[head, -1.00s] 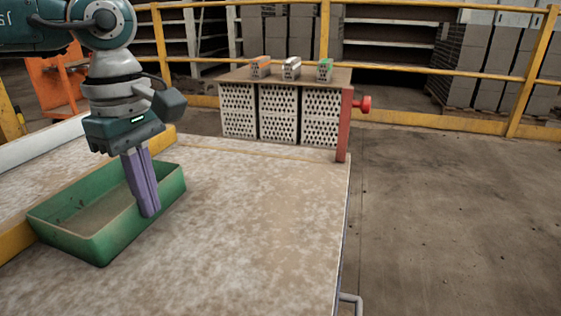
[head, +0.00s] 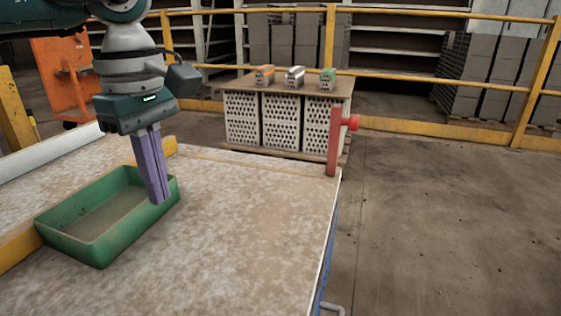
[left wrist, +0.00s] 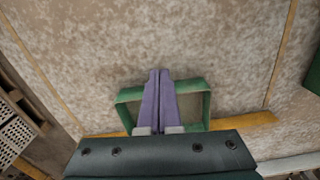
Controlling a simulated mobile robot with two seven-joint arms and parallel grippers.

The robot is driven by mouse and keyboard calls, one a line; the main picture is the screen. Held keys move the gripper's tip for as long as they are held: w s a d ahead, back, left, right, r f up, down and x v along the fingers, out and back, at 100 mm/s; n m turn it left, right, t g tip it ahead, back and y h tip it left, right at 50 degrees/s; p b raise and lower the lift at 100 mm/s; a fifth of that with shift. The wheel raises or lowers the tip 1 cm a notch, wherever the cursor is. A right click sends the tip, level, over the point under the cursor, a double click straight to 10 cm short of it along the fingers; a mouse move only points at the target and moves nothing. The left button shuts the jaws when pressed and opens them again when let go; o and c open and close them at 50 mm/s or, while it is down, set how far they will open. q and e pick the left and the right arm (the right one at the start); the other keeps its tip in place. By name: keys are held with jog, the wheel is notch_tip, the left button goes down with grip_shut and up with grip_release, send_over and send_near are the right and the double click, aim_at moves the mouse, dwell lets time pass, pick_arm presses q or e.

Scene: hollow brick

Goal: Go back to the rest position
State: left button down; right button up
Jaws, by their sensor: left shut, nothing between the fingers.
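My left gripper (head: 160,202) hangs with its purple fingers pointing down, at the right side of the green tray (head: 100,252) in the head view. The fingers are closed together with nothing between them. In the left wrist view the closed fingers (left wrist: 158,73) cross in front of the green tray (left wrist: 209,103). The tray stands on the speckled work table (head: 230,235) and looks empty apart from a dusty floor. My right gripper is not in view.
A red post with a knob (head: 333,145) stands at the table's far right corner. Beyond it, a stack of hollow bricks (head: 282,122) carries a board with three small blocks: orange (head: 264,75), white (head: 294,77) and green (head: 328,79). A yellow railing (head: 430,75) runs behind. The floor at right is clear.

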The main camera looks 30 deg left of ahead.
pick_arm(q)
jog(key=shift+a+r+p, duration=0.15)
jog(key=shift+r+p, duration=0.1)
jog(key=shift+r, duration=0.85)
jog(key=shift+a+r+p, duration=0.15)
jog(key=shift+r+p, duration=0.05)
jog(key=shift+r, duration=0.9)
